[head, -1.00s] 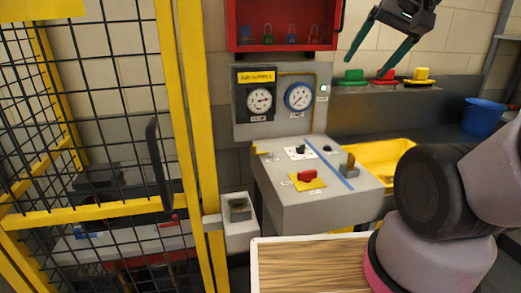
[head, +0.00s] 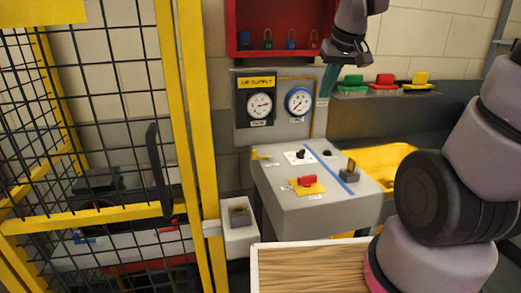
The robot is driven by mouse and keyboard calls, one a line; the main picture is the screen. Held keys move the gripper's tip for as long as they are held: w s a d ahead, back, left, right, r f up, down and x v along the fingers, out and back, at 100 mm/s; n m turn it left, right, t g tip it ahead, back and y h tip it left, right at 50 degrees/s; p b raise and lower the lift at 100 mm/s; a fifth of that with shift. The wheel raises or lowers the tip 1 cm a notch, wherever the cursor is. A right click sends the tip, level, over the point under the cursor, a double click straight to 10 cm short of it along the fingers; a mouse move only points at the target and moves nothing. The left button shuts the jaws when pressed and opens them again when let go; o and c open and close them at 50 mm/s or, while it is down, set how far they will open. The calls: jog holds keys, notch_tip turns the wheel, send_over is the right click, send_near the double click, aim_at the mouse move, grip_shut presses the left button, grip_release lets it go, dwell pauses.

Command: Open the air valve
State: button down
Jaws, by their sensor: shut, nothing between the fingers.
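A grey panel labelled AIR SUPPLY (head: 257,83) stands on the back wall with two round gauges, a black-rimmed one (head: 260,105) and a blue-rimmed one (head: 299,101). Below it is a grey console (head: 290,208). A red handle (head: 308,181) sits on a yellow plate on its top, and a brass-coloured lever on a grey base (head: 350,174) sits to the right, past a blue stripe. I cannot read which of these is the air valve. My gripper (head: 325,86) points down, shut and empty, just right of the blue-rimmed gauge in the picture, above the console and apart from the handles.
A yellow mesh fence (head: 200,130) stands on the left, with a grey open box (head: 239,228) beside its post. A red cabinet with padlocks (head: 270,14) hangs above the panel. Green, red and yellow items (head: 385,80) stand on a ledge. A yellow bin (head: 380,160) is behind the console.

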jog(key=w+a+f+n+g, duration=0.1)
jog(key=w+a+f+n, duration=0.2)
jog(key=a+f, duration=0.2)
jog(key=w+a+f+n+g+y, duration=0.1)
jog(key=w+a+f+n, duration=0.2)
jog(key=a+f, duration=0.3)
notch_tip(320, 180, down, 3)
jog(key=shift+w+r+y, duration=0.2)
jog(key=shift+w+y, duration=0.1)
jog(key=shift+w, duration=0.1)
jog(key=x, duration=1)
jog(key=shift+s+a+f, duration=0.1)
jog(key=w+a, duration=0.2)
jog(key=shift+w, duration=0.35)
jog(key=shift+w+a, duration=0.2)
jog(key=shift+w, duration=0.05)
